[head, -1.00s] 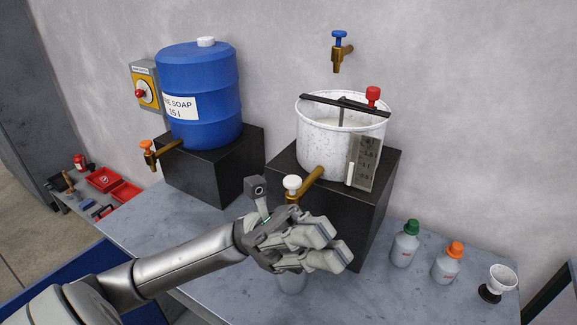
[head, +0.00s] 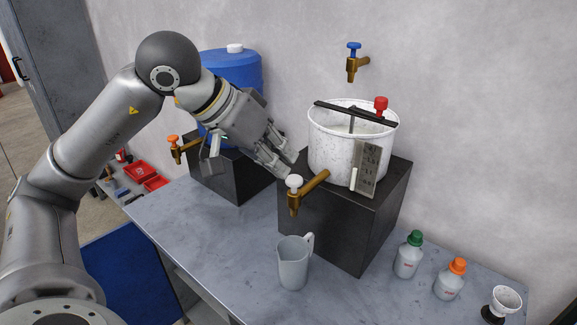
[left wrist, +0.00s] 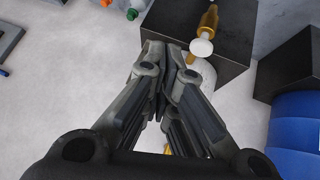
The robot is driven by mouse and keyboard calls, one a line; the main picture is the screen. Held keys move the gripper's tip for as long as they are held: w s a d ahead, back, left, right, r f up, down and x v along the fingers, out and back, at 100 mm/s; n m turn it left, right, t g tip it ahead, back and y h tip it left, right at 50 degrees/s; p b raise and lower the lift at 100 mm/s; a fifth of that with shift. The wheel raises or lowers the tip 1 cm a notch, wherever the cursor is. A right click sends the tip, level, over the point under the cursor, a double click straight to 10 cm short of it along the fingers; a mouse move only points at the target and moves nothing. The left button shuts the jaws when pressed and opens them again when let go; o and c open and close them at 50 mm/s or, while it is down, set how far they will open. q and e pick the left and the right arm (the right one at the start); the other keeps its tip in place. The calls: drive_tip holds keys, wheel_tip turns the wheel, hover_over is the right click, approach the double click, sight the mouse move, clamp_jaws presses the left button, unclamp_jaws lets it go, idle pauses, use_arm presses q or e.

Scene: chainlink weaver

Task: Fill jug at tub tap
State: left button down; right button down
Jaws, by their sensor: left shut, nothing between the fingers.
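The white tub (head: 330,158) stands on a black block, with a brass tap (head: 314,183) and white knob (head: 294,181) at its front. The grey jug (head: 292,266) stands upright on the bench, below the tap's spout in the head view. I cannot tell whether it holds liquid. My left gripper (head: 284,168) is shut and empty, its fingertips just behind and above the knob. I cannot tell whether they touch it. The left wrist view shows the fingertips (left wrist: 178,52) beside the white knob (left wrist: 201,47). My right gripper is not in view.
A blue soap drum (head: 240,72) with an orange-handled tap (head: 178,148) stands at left. A blue-handled wall tap (head: 354,62) is above the tub.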

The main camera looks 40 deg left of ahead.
sight(290, 179)
use_arm(q)
drive_tip(key=a+r+t+y, duration=0.2)
drive_tip(key=a+r, duration=0.2)
drive_tip(key=shift+w+a+r+n+y, duration=0.2)
drive_tip(key=shift+w+a+n+y, duration=0.1)
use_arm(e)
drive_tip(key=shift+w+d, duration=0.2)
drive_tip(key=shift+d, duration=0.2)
use_arm(q)
drive_tip(key=shift+f, duration=0.1)
